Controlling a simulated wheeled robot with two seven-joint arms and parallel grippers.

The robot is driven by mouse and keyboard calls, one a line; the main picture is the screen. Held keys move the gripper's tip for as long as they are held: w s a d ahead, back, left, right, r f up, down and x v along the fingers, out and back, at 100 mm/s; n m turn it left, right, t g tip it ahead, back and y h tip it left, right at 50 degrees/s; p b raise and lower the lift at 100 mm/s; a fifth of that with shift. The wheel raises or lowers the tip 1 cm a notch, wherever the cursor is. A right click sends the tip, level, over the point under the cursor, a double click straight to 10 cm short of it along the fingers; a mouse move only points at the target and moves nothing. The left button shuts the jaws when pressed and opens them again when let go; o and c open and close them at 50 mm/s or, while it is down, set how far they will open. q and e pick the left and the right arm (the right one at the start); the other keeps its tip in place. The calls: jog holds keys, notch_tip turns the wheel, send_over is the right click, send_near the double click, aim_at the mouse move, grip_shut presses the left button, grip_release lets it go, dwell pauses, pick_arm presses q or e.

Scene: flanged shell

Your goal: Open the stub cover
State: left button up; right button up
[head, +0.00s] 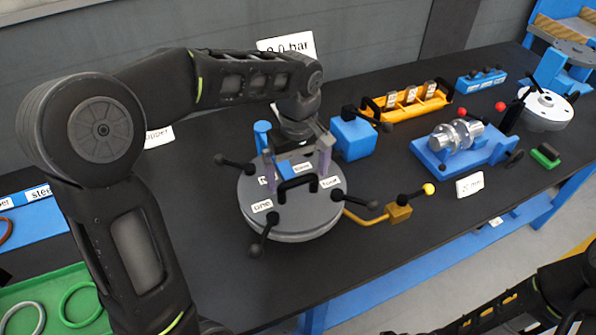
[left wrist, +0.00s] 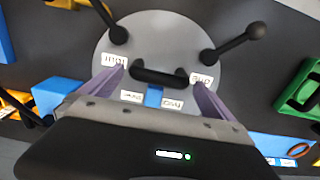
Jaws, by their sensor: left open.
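The stub cover (head: 290,218) is a round grey disc with a black bar handle (head: 298,184) on top and small white labels. Several black-knobbed clamp levers stick out around its rim, one knob (head: 255,250) at the front. In the left wrist view the cover (left wrist: 160,35) and its handle (left wrist: 160,76) lie straight ahead. My left gripper (head: 297,168) is open over the cover, its two lilac fingers at opposite ends of the handle. It is empty; I cannot tell whether the fingers touch anything. My right gripper is out of view; only part of that arm shows at lower right.
A brass valve (head: 398,212) with a yellow-knobbed lever stands right of the cover. A blue block (head: 353,138), a yellow rack (head: 412,104) and a blue fixture with a metal shaft (head: 458,137) are farther right. A green tray (head: 55,300) lies at left.

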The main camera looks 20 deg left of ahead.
pick_arm(q)
jog(key=shift+f, duration=0.1)
jog(key=shift+c, duration=0.6)
jog(key=c, duration=1.7)
